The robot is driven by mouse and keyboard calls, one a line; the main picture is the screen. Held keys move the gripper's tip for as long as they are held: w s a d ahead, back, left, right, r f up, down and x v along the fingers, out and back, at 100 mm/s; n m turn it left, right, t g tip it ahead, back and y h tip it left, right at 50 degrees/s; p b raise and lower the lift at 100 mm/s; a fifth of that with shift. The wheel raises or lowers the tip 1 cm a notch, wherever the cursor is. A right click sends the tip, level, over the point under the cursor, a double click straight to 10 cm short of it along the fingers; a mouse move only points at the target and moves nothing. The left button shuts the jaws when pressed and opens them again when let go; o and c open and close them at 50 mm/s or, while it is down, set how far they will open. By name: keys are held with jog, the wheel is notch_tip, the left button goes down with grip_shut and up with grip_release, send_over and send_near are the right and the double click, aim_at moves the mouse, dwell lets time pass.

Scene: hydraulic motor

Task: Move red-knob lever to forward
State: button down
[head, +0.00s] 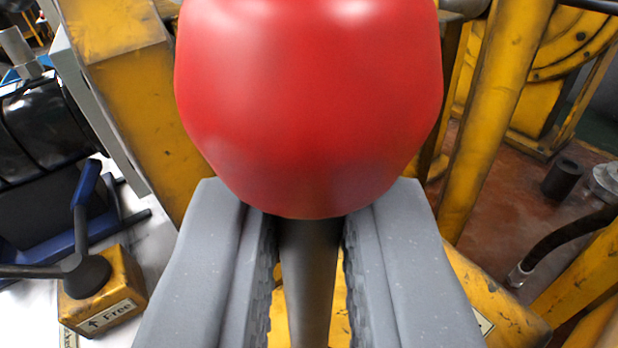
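The red knob (310,95) fills the upper middle of the head view, large and close. Its dark shaft (309,275) runs down from it toward the bottom of the picture. My gripper (310,228) has one grey finger on each side of the shaft, just below the knob. A narrow gap shows between the shaft and each ridged finger pad, so the fingers look open around it. The fingertips overlap the knob's lower edge in the picture; I cannot tell if they touch it. The lever's base is hidden.
Yellow posts (495,115) and a dark hose (560,238) are at right, above a reddish floor.

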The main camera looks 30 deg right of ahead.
jog(key=shift+d+m+y, duration=0.3)
jog(key=shift+d+m, duration=0.1)
jog(key=shift+d, duration=0.3)
jog(key=shift+s+d+f+m+g+y+p, duration=0.1)
jog(key=shift+d+f+m+g+y+p, duration=0.3)
jog(key=shift+d, duration=0.5)
jog(key=shift+s+d+f+m+g+y+p, duration=0.1)
jog(key=shift+d+f+m+g+y, duration=0.15)
jog(key=shift+d+m, duration=0.5)
jog(key=shift+d, duration=0.1)
jog(key=c, duration=1.5)
grip_release()
jog(key=shift+d, duration=0.1)
jog(key=p+v, duration=0.1)
jog(key=v, duration=1.2)
jog(key=shift+s+a+p, duration=0.25)
jog(key=shift+a+p, duration=0.05)
jog(key=shift+p, duration=0.05)
